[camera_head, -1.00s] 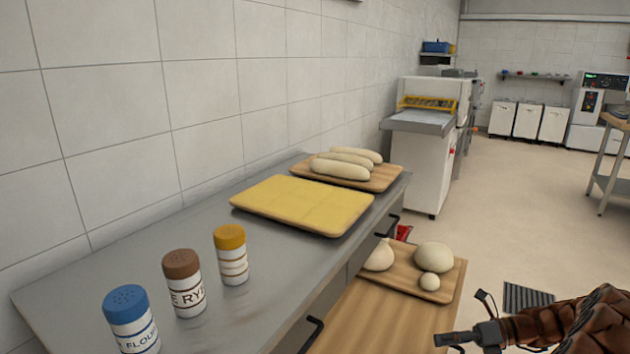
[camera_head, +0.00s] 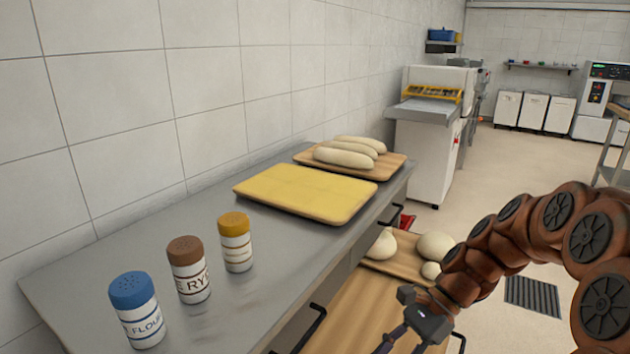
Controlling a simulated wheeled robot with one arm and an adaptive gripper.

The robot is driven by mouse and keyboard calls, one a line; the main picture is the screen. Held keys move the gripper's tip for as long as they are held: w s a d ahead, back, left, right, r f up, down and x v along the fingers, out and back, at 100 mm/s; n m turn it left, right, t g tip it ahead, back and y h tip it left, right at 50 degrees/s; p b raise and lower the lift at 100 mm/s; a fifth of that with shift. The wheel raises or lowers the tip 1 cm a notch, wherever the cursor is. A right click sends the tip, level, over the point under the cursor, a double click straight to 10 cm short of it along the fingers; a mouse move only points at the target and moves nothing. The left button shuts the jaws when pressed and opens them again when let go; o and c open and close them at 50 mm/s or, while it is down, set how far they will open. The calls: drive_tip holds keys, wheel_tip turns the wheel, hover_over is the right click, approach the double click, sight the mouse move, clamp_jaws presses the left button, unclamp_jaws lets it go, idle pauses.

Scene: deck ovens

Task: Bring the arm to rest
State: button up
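My gripper (camera_head: 410,343) is at the lower middle right, at the end of my brown jointed arm, over the wooden surface (camera_head: 362,315) below the steel counter. Its fingers reach toward the bottom edge and are partly cut off. I see nothing held, but the fingertips are not clear enough to tell open from shut. My arm bends up and over from the right edge and hides part of the dough board (camera_head: 385,265).
On the steel counter (camera_head: 150,233) stand three shakers with blue (camera_head: 133,290), brown (camera_head: 186,251) and yellow (camera_head: 234,224) lids. Behind them are a yellow slab (camera_head: 305,192) and a board with three loaves (camera_head: 345,158). Open floor lies right, with a floor grate (camera_head: 532,296).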

drive_tip(key=s+d+n+t+h, duration=0.15)
drive_tip(key=s+n+h, duration=0.25)
drive_tip(key=s+n, duration=0.45)
drive_tip(key=s+d+n+h, duration=0.3)
drive_tip(key=s+n+h, duration=0.2)
drive_tip(key=s, duration=0.6)
wheel_tip(320, 180, up, 20)
drive_tip(key=t+p, duration=0.1)
drive_tip(key=p, duration=1.7)
drive_tip(key=shift+s+d+f+p, duration=0.15)
drive_tip(key=shift+d+p, duration=0.05)
drive_tip(key=shift+p, duration=0.15)
drive_tip(key=shift+a+n, duration=0.1)
drive_tip(key=shift+n, duration=0.15)
